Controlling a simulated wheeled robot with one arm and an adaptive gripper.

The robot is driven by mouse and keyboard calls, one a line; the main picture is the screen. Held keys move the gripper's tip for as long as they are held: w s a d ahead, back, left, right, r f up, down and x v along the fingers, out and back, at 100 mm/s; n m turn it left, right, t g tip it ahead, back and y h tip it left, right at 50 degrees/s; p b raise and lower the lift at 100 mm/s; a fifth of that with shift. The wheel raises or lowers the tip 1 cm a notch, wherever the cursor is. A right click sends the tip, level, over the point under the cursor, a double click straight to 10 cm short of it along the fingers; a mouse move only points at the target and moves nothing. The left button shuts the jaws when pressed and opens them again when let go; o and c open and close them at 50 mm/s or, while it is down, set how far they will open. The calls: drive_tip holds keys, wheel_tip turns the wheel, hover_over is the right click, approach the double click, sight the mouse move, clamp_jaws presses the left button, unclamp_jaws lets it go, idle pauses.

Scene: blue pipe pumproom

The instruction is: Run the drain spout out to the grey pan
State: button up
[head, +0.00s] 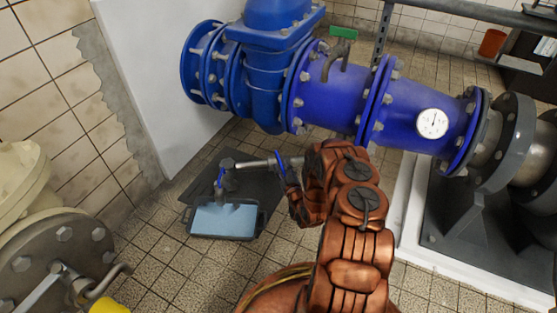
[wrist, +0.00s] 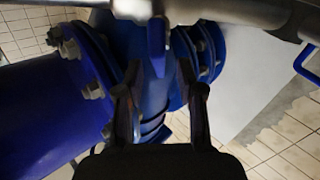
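The grey drain spout (head: 252,163) is a metal pipe running left from beside my gripper, low under the blue pipe. Its left end has a joint and a down-turned outlet (head: 220,191), which appears over the back edge of the grey pan (head: 190,231). The pan has a light blue surface inside. A blue handle (head: 281,162) stands on the spout's right part. In the wrist view the grey pipe crosses the top and a blue handle (wrist: 157,45) hangs toward the gap between my fingers. My gripper (wrist: 160,72) is open, with gaps visible on both sides of the handle.
The large blue pipe (head: 340,100) with bolted flanges runs above and behind. A dark mat (head: 245,190) lies under the pan. A grey flange (head: 60,260) with a lever stands at lower left. A white wall (head: 160,80) rises behind. Tiled floor (head: 150,265) is free in front of the pan.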

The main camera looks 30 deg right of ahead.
sight(278, 159)
drive_tip(key=shift+b+x, duration=0.7)
drive_tip(key=shift+x, duration=2)
drive_tip(key=shift+d, duration=0.1)
clamp_jaws()
